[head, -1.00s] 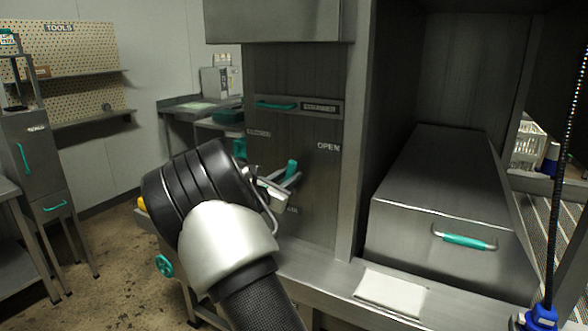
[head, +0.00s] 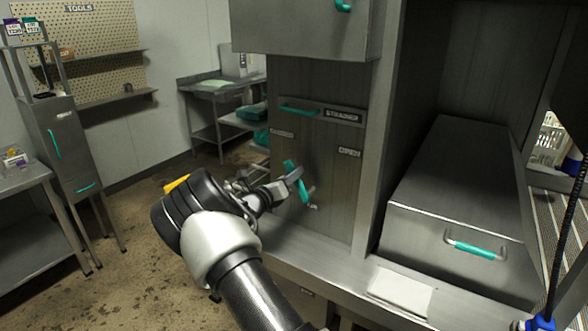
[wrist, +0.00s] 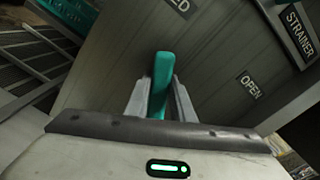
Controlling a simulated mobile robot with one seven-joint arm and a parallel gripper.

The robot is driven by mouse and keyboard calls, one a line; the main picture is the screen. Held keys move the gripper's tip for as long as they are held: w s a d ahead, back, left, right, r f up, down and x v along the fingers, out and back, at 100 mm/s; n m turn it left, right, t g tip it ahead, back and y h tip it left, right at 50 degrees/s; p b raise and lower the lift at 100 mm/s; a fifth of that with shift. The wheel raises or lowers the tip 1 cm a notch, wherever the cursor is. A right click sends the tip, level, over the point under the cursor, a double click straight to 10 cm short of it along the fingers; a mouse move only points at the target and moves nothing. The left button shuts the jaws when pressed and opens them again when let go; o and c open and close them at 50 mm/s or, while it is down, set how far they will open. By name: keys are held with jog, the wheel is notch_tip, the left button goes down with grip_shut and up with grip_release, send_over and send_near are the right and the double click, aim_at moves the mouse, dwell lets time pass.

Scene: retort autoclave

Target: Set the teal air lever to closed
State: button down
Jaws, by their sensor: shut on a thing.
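The teal air lever (head: 303,188) is on the dark metal panel. It leans to the upper left, with its tip below the left label (head: 282,133), which is hard to read. The OPEN label (head: 349,153) is up and to the right of it. My gripper (head: 293,179) is at the lever, shut on it. In the wrist view the teal lever (wrist: 163,75) stands between the two fingers of my gripper (wrist: 162,95). The lever's pivot is hidden there.
A STRAINER label (head: 342,115) and a teal handle (head: 299,110) sit above the lever on the panel. A metal box with a teal handle (head: 474,248) is to the right. A ledge (head: 330,265) runs below the panel. Floor at left is open.

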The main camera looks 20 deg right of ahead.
jog(key=shift+w+a+f+n, duration=0.2)
jog(key=shift+n, duration=0.1)
dwell(0.4)
jog(key=c, duration=1.5)
grip_release()
jog(key=v, duration=1.7)
jog(key=shift+s+a+f, duration=0.1)
jog(key=shift+s+a, duration=0.05)
